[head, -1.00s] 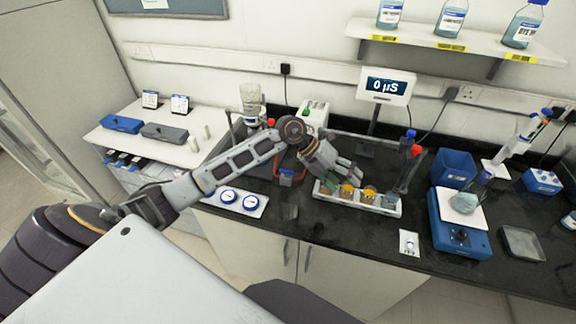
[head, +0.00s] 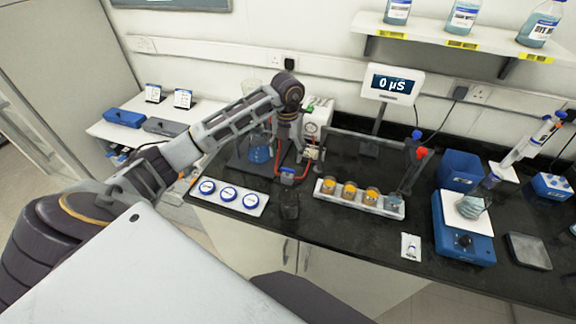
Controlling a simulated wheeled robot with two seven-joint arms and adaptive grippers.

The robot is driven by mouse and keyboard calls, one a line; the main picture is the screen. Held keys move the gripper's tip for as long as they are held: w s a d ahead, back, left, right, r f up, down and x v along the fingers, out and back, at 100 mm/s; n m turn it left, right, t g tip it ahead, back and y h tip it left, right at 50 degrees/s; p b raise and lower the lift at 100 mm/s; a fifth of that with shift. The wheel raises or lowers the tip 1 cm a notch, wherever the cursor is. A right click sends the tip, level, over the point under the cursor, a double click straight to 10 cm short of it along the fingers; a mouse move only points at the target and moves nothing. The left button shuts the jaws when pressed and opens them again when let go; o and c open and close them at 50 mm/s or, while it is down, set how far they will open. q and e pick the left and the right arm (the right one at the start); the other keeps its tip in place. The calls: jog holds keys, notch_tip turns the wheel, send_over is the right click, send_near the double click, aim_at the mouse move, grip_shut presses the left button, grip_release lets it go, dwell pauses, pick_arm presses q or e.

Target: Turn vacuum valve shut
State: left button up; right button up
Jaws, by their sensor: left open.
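The vacuum valve appears to be the small blue-handled piece (head: 288,173) low in a red tube line, on the dark bench. The red tubing runs between a flask of blue liquid (head: 261,152) and a white pump box with a round gauge (head: 314,121). My left gripper (head: 288,153) is open and points down, just above and behind the blue handle, between flask and pump. I see no contact with the handle; its exact turn is too small to tell. The gripper partly hides the tubing and flask stand. My right gripper is not in view.
A white rack of amber vials (head: 328,205) stands right of the valve. A tray with blue-lidded dishes (head: 261,203) lies at front left. A display reading 0 µS (head: 393,86) stands behind. A blue balance (head: 462,242) is at right. The bench front edge is near.

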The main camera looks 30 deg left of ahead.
aim_at(287, 169)
pick_arm(q)
jog(key=shift+f, duration=0.1)
jog(key=shift+d+f, duration=0.1)
jog(key=shift+f, duration=0.25)
jog(key=shift+f+p, duration=0.35)
jog(key=shift+f, duration=0.35)
notch_tip(287, 169, down, 4)
jog(key=shift+r+p, duration=0.15)
jog(key=shift+p, duration=0.35)
jog(key=shift+f, duration=0.8)
jog(key=c, duration=1)
